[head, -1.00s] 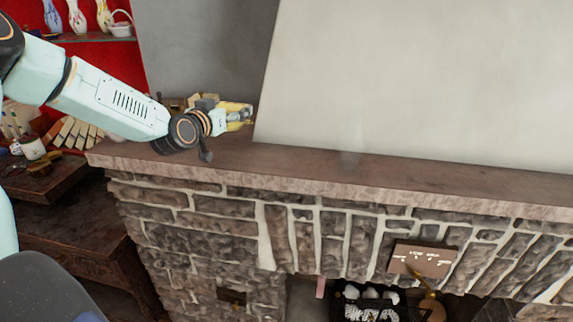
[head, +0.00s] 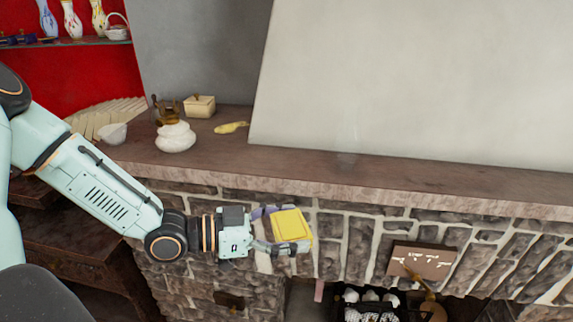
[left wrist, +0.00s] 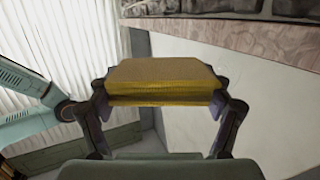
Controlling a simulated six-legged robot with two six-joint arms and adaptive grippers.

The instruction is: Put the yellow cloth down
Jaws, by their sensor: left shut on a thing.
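The yellow cloth (head: 291,226) is a folded, thick rectangular pad. My left gripper (head: 280,232) is shut on it and holds it in the air in front of the stone fireplace face, below the mantel edge. In the left wrist view the cloth (left wrist: 165,80) spans between the two fingers of the left gripper (left wrist: 165,100). My right gripper is not in view.
The wooden mantel (head: 330,165) has a long bare stretch to the right. At its left end stand a white round pot (head: 176,138), a cream lidded box (head: 200,106), a small yellow object (head: 231,127) and a white bowl (head: 112,133). A wooden plaque (head: 424,259) projects from the stonework.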

